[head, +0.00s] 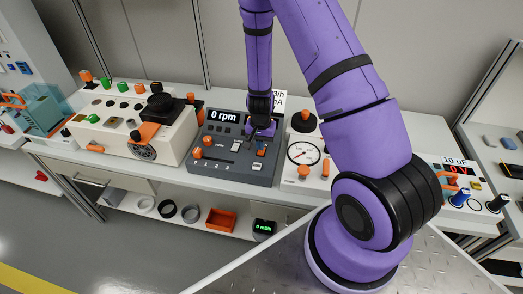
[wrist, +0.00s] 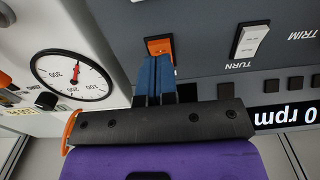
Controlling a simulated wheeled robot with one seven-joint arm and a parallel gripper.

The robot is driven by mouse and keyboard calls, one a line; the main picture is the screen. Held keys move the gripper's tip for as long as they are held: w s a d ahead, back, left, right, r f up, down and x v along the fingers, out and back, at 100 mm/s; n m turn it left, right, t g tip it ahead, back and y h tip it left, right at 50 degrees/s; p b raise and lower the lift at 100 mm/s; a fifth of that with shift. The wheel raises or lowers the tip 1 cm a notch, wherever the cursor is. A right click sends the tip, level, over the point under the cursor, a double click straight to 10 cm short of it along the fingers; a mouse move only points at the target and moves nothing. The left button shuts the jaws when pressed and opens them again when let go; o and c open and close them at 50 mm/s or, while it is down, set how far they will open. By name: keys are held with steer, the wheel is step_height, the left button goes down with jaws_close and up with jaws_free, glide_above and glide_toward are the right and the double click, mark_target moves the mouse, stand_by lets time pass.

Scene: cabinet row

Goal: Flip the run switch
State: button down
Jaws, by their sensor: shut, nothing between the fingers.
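The grey control panel (head: 205,172) with a "0 rpm" display stands on the counter in the head view. In the wrist view an orange rocker switch (wrist: 159,46) sits in a dark frame on this panel (wrist: 206,60). Its label is not visible, so I cannot tell from text whether it is the run switch. My gripper (wrist: 154,62) is shut and empty, its blue fingertips right at the near edge of the orange switch. I cannot tell whether they touch it. My gripper also shows over the panel's right part in the head view (head: 261,151).
A white rocker labelled TURN (wrist: 250,41) is beside the orange switch. A dial gauge (wrist: 73,76) is on the white unit to the left in the wrist view. A cream machine (head: 130,125) stands left of the panel in the head view. A shelf with an orange tray (head: 220,219) lies below.

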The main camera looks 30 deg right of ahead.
steer(key=shift+f, duration=1.2)
stand_by(0.6)
steer(key=shift+r, duration=3.5)
